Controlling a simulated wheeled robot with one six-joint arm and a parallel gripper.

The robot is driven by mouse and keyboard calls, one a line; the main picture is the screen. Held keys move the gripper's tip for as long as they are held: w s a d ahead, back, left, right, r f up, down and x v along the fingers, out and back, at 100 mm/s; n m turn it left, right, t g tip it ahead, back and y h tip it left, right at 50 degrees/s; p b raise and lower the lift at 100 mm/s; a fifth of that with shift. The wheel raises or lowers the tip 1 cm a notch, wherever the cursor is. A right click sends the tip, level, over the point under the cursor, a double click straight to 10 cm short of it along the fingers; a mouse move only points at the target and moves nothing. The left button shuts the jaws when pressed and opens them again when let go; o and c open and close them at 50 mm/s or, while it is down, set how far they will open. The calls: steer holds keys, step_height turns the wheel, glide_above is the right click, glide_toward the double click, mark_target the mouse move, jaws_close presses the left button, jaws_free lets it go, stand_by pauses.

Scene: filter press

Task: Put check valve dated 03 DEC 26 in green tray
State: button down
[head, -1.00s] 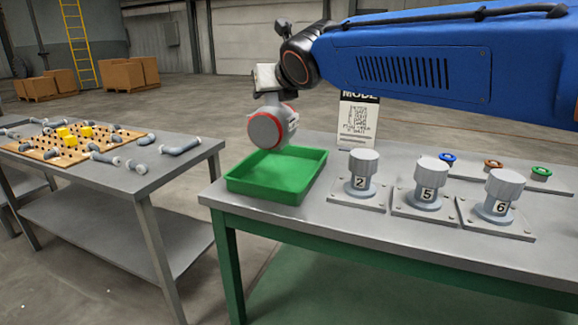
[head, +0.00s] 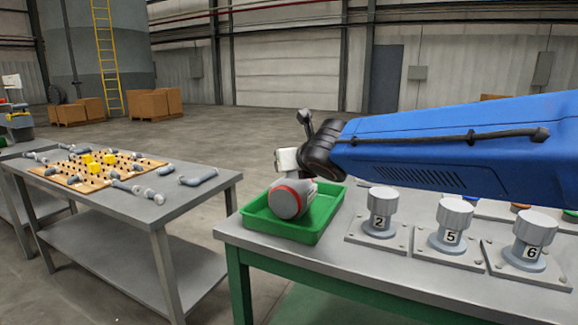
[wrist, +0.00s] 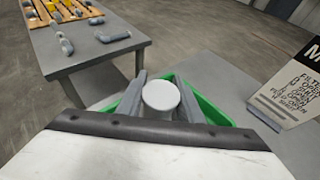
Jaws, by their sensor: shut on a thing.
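The check valve (head: 287,200) is a grey round body with a red ring around its face. It is down inside the green tray (head: 318,228) in the head view; whether it touches the tray floor I cannot tell. My gripper (head: 291,168) is shut on it from above. In the wrist view the valve's round pale top (wrist: 160,95) sits between my two fingers (wrist: 158,100), with the green tray (wrist: 208,108) around and below. No date is readable on the valve in these frames.
Grey knobs numbered 2 (head: 380,222), 5 (head: 451,238) and 6 (head: 527,252) stand on the bench right of the tray. A printed sign (wrist: 290,90) shows in the wrist view. A second table (head: 180,205) with a pegboard (head: 95,170) stands to the left.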

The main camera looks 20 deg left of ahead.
steer(key=shift+f, duration=0.3)
steer(key=c, duration=1.2)
jaws_free()
steer(key=shift+s+d+r, duration=0.15)
steer(key=shift+s+r, duration=0.05)
steer(key=shift+s, duration=0.05)
steer(key=v, duration=1.1)
steer(key=shift+s+d, duration=0.15)
steer(key=shift+d, duration=0.05)
steer(key=shift+s, duration=0.1)
